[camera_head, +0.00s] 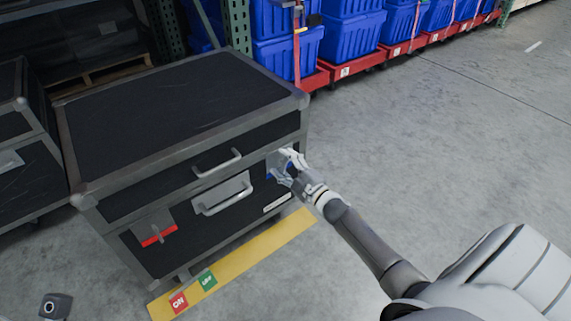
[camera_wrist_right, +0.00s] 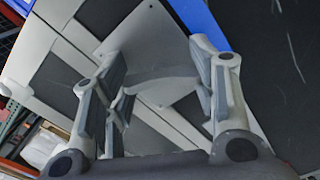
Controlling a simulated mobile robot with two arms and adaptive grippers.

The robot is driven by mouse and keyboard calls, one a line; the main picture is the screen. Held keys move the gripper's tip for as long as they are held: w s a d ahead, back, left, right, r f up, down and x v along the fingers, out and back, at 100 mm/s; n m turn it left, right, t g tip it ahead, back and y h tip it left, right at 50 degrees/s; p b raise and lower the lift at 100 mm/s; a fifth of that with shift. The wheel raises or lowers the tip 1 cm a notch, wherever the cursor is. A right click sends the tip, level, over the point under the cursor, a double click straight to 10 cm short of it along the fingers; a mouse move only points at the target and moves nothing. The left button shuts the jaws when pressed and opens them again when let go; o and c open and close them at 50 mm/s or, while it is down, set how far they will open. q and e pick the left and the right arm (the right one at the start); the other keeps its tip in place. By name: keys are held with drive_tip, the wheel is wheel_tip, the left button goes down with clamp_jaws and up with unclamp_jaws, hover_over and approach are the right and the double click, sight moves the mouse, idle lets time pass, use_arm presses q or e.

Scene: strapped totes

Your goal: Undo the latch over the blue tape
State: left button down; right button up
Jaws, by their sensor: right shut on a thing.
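A black case (camera_head: 180,110) with grey metal edges stands on the floor. The latch (camera_head: 273,159) over the blue tape is on the right of its front face. It is partly hidden by my right gripper (camera_head: 290,167). The blue tape (camera_head: 270,177) shows just beside the fingers, and also in the right wrist view (camera_wrist_right: 201,18). There my right gripper (camera_wrist_right: 162,88) has its fingers on both sides of the latch's grey metal piece (camera_wrist_right: 150,45) and is shut on it.
A second latch over red tape (camera_head: 159,236) is on the front's left, with handles (camera_head: 222,194) between. A yellow floor strip (camera_head: 245,255) with ON and OFF marks lies before the case. Blue totes (camera_head: 352,42) stand behind. The floor at right is clear.

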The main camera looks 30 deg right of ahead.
drive_tip(key=n+b, duration=0.1)
drive_tip(key=n, duration=0.4)
drive_tip(key=shift+f+n, duration=0.1)
drive_tip(key=shift+n, duration=0.2)
idle(0.4)
drive_tip(key=o, duration=1)
drive_tip(key=shift+o, duration=0.2)
drive_tip(key=s, duration=1.2)
drive_tip(key=shift+d, duration=0.4)
